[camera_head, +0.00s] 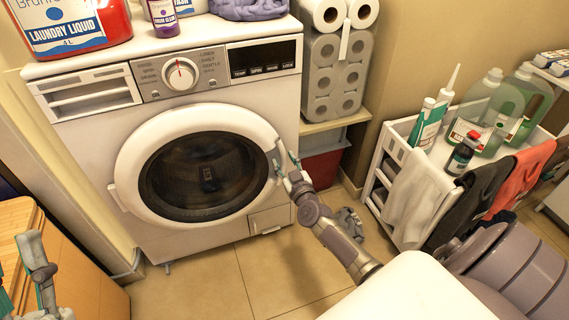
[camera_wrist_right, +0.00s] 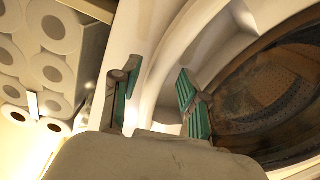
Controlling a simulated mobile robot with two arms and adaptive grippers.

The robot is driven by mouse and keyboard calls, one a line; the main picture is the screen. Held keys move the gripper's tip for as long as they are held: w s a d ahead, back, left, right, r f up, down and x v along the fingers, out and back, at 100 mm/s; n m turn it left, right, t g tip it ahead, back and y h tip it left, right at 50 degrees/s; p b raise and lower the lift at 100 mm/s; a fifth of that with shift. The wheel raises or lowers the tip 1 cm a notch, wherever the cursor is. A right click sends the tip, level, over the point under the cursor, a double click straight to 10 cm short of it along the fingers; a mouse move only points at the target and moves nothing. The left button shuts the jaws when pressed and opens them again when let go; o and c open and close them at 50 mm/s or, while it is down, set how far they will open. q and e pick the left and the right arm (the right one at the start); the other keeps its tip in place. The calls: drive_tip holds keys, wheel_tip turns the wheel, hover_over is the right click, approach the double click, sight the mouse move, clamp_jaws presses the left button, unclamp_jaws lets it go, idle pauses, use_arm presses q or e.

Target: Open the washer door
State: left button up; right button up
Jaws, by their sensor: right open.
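The white washer (camera_head: 75,160) stands at the left. Its round door (camera_head: 130,165) has a dark glass window and looks closed. My right gripper (camera_head: 282,167) is open at the right edge of the door rim. In the right wrist view, its teal-padded fingers (camera_wrist_right: 155,95) are apart, with part of the white door rim (camera_wrist_right: 165,55) between and behind them. I cannot tell whether they touch it. My left gripper (camera_head: 22,285) is at the lower left, partly cut off by the frame, with its fingers apart and nothing seen between them.
A red laundry liquid jug (camera_head: 75,50) and other bottles stand on the washer. Paper rolls (camera_head: 335,75) are stacked to its right. A white rack (camera_head: 390,145) with bottles and towels stands further right. A wooden cabinet (camera_head: 80,275) is at lower left. Tiled floor (camera_head: 215,275) is clear before the washer.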

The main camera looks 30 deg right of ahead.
drive_tip(key=shift+w, duration=0.15)
clamp_jaws()
idle(0.4)
